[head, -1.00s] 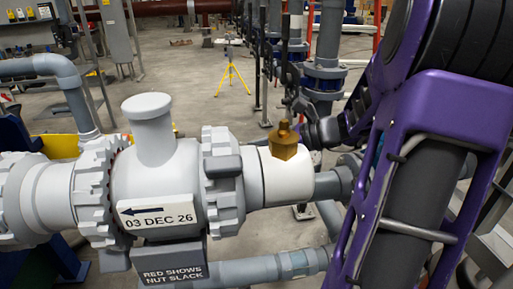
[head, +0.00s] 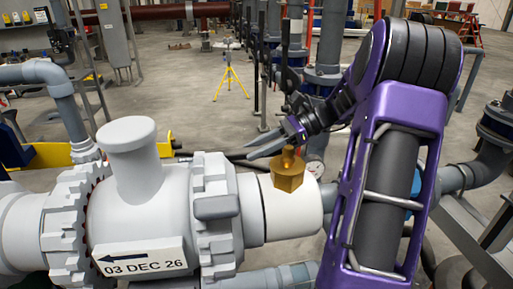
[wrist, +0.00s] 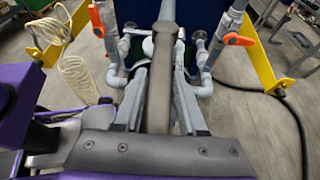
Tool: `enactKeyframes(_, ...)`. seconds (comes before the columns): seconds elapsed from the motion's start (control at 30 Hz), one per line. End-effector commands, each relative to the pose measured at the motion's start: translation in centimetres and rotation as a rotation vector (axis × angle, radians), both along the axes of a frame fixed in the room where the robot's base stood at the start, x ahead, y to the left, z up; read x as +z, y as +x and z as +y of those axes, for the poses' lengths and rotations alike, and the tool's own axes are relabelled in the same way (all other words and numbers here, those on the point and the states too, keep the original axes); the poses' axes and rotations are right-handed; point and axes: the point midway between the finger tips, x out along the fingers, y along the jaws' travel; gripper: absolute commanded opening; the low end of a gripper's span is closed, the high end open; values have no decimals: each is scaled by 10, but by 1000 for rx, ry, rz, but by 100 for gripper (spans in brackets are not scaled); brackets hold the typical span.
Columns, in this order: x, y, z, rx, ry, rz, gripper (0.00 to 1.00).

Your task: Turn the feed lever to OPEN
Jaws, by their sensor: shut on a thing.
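My gripper (head: 264,147) reaches in above the pale pipe in the head view, its fingers pointing left. In the wrist view my gripper (wrist: 160,92) is shut on a long grey-brown bar, which I take to be the feed lever (wrist: 166,50). The bar runs from between the fingers away up the picture, nearly upright there. In the head view I cannot make out the lever apart from the fingers. No OPEN mark can be read in either view.
A brass fitting (head: 288,172) stands on the white pipe end (head: 300,210), close below my gripper. A large grey valve body (head: 165,200) fills the left foreground. Orange handles (wrist: 97,20) (wrist: 238,40) and yellow rails (wrist: 268,62) flank the bar in the wrist view.

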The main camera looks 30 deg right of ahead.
Motion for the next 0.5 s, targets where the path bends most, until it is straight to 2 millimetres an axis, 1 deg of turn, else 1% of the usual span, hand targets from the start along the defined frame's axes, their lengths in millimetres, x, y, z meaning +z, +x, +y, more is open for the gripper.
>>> enactKeyframes(0.03, 3, 5, -2, -5, -7, -16, 0)
enactKeyframes(0.27, 4, 6, -2, -9, -8, -20, 0)
enactKeyframes(0.3, 4, 6, -2, -10, -8, -20, 42)
enactKeyframes(0.43, 4, 6, -2, -9, -8, -19, 66)
enactKeyframes(0.5, 3, 5, -2, -8, -7, -16, 68)
